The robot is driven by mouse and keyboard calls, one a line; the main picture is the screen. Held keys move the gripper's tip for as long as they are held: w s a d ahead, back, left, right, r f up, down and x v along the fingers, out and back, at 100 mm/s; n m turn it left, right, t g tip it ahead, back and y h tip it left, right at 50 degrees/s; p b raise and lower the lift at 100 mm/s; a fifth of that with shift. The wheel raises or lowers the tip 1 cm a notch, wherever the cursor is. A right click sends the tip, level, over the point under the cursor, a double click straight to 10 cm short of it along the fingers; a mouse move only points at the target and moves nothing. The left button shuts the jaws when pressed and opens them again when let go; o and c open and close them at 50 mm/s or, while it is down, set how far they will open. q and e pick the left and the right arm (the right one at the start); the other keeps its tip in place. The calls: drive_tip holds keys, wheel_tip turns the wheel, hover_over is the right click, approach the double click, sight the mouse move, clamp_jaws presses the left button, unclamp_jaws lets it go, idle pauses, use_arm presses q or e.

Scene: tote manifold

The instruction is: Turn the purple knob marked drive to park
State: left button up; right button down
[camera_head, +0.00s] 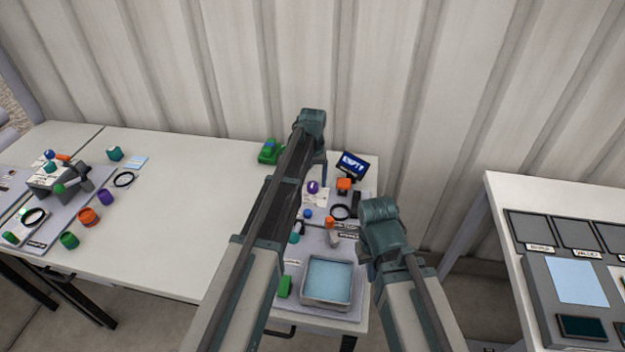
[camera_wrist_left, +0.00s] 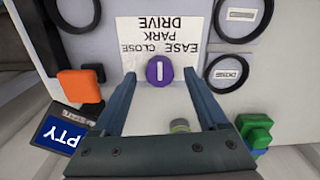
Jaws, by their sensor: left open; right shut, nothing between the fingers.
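The purple knob (camera_head: 313,187) stands on the panel at the right end of the table. In the left wrist view the knob (camera_wrist_left: 159,71) is round, with a short pale line upright in the picture. A white label (camera_wrist_left: 185,37) above it reads DRIVE, PARK and EASE CLOSE upside down. My left gripper (camera_head: 318,178) is open over the panel. In the left wrist view its fingertips (camera_wrist_left: 160,77) lie either side of the knob, with gaps; I cannot tell their height against it. My right gripper (camera_head: 368,252) is shut and empty, right of the tray.
An orange block (camera_wrist_left: 80,86) and a screen (camera_wrist_left: 62,135) stand left of the knob in the wrist view; black rings (camera_wrist_left: 228,72) and a green part (camera_wrist_left: 255,132) are right. A light-blue-filled tray (camera_head: 327,280) sits in front. The middle of the white table (camera_head: 190,200) is clear.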

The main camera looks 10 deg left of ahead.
sight(313, 185)
use_arm(q)
wheel_tip(313, 185, up, 13)
drive_tip(key=p, duration=1.2)
drive_tip(key=shift+f, duration=0.1)
drive_tip(key=s+d+m, duration=0.2)
drive_tip(key=s+d, duration=0.2)
drive_tip(key=s, duration=1)
drive_tip(key=s+d+m+y, duration=0.1)
drive_tip(key=s+d, duration=0.3)
drive_tip(key=s, duration=1.1)
drive_tip(key=shift+s+d+m, duration=0.3)
drive_tip(key=shift+d+m, duration=0.05)
drive_tip(key=shift+m, duration=0.55)
